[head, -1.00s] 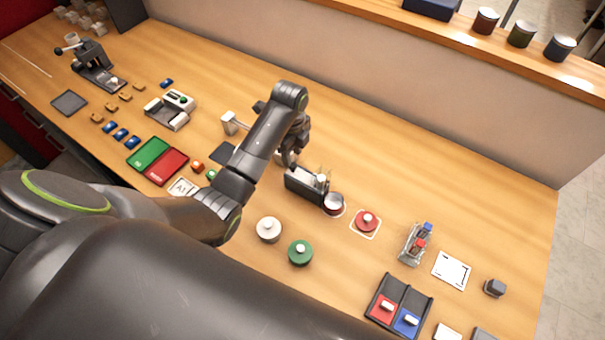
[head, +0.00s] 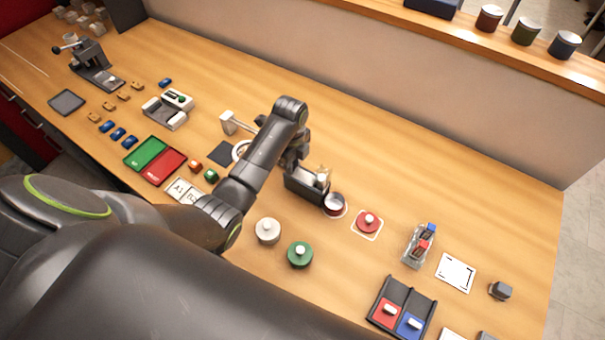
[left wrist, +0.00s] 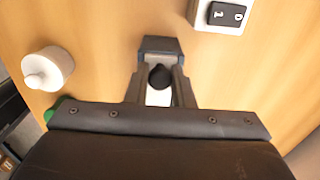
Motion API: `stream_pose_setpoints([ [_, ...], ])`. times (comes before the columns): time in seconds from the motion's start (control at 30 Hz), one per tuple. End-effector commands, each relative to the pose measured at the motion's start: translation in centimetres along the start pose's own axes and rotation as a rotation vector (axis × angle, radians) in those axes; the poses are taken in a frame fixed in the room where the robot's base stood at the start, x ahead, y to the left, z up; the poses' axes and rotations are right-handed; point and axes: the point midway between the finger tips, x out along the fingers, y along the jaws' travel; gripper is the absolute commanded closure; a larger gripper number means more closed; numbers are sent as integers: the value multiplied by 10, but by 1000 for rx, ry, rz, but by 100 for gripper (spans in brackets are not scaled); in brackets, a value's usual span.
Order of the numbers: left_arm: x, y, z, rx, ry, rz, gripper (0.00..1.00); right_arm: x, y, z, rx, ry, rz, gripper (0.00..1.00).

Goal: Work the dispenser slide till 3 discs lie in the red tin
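The disc dispenser (head: 303,186) is a dark block with a small clear upright part on top, near the middle of the bench. My left gripper is at the dispenser's left end, partly hidden by my arm in the head view. In the left wrist view the left gripper (left wrist: 160,60) points down, with a dark rounded knob (left wrist: 160,77) between its fingers. I cannot tell whether they touch it. The slide itself is not clearly visible. My right gripper is not in view.
A white knobbed lid (head: 268,231) and a green one (head: 299,255) lie in front of the dispenser. A clear rack (head: 418,246) stands farther right. A switch marked 1 and 0 (left wrist: 226,14) shows in the wrist view.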

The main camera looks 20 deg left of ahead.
Motion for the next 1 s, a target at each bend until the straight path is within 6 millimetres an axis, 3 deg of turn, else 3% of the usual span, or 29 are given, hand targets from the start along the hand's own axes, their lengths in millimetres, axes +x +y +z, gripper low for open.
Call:
stream_pose_setpoints([
  [0.4,-1,0,-2,0,1,0,92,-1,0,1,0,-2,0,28],
  [1.0,-2,0,-38,0,2,0,92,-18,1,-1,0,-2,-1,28],
])
